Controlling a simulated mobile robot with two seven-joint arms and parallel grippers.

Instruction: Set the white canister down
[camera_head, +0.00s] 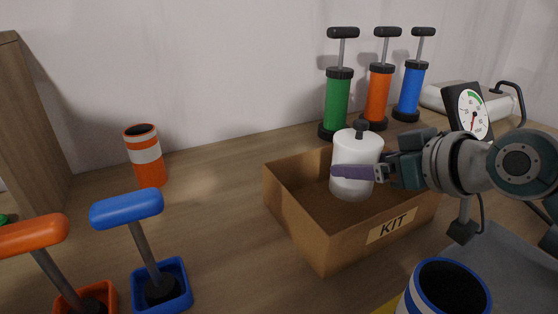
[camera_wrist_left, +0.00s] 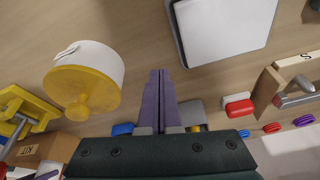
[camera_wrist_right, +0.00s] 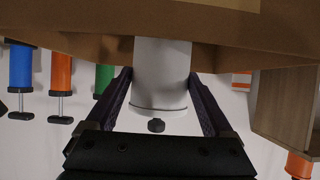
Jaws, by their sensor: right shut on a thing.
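The white canister (camera_head: 357,150) with a dark knob on top is upright, within the opening of the cardboard box marked KIT (camera_head: 300,235). Its lower end is below the level of the box's back rim; I cannot tell whether it touches the floor of the box. My right gripper (camera_head: 352,173) is shut on the canister's side, with one purple finger across its front. In the right wrist view the canister (camera_wrist_right: 162,75) sits between both fingers. My left gripper (camera_wrist_left: 160,98) shows only in its own wrist view, its fingers together with nothing between them.
Green (camera_head: 337,105), orange (camera_head: 379,95) and blue (camera_head: 411,90) pumps stand behind the box. A gauge (camera_head: 472,112) stands to its right. A striped orange cup (camera_head: 147,155) and a blue-handled pump (camera_head: 145,245) are on the left. Table between them and the box is clear.

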